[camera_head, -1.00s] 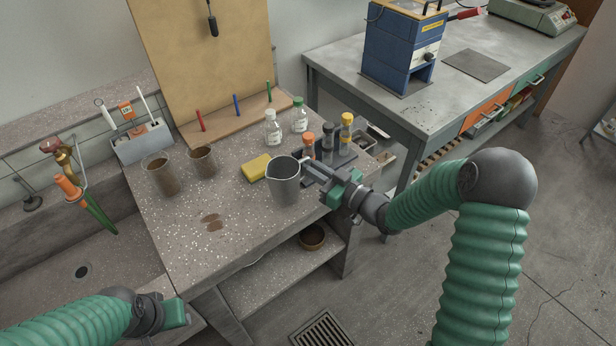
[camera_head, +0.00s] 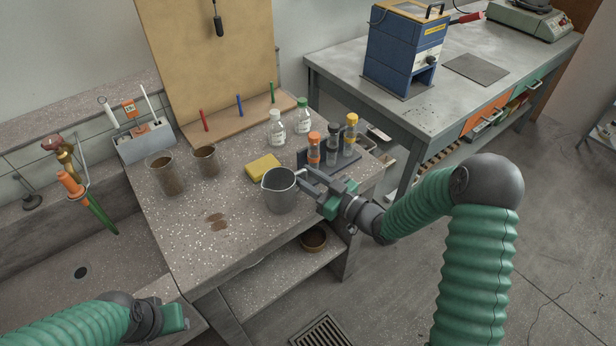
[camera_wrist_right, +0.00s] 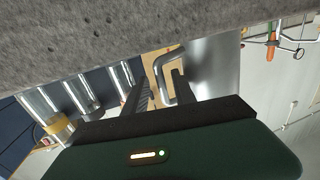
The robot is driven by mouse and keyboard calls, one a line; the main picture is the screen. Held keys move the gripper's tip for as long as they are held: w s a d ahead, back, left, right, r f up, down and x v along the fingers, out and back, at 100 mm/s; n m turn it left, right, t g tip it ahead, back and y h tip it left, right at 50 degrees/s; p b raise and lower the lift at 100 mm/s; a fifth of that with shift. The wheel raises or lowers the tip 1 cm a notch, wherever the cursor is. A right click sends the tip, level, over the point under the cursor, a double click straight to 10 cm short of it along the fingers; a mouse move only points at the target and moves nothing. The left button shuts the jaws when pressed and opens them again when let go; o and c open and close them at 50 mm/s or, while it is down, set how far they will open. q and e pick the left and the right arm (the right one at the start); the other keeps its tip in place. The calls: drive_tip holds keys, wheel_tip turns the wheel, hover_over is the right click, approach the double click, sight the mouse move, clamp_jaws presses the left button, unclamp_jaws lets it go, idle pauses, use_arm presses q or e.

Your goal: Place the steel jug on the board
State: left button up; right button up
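The steel jug (camera_head: 279,193) is upright over the front part of the speckled bench, left of my right gripper (camera_head: 304,179). My right gripper's fingers are at its handle. In the right wrist view the handle (camera_wrist_right: 163,78) shows between the two fingers, close to them. The jug's base and any gap under it are hard to judge. A large tan board (camera_head: 208,60) stands upright at the back of the bench, with a wooden strip (camera_head: 240,121) at its foot holding coloured pens. My left gripper (camera_head: 178,315) is low at the left, away from the jug; its fingers are not clear.
A yellow sponge (camera_head: 263,167) lies just behind the jug. A rack (camera_head: 330,166) with capped bottles stands close behind my right gripper. Two brown-filled beakers (camera_head: 165,172) (camera_head: 206,160) are further left.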

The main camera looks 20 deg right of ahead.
drive_tip(key=shift+r, duration=0.15)
drive_tip(key=p+v, duration=0.1)
drive_tip(key=v, duration=1.1)
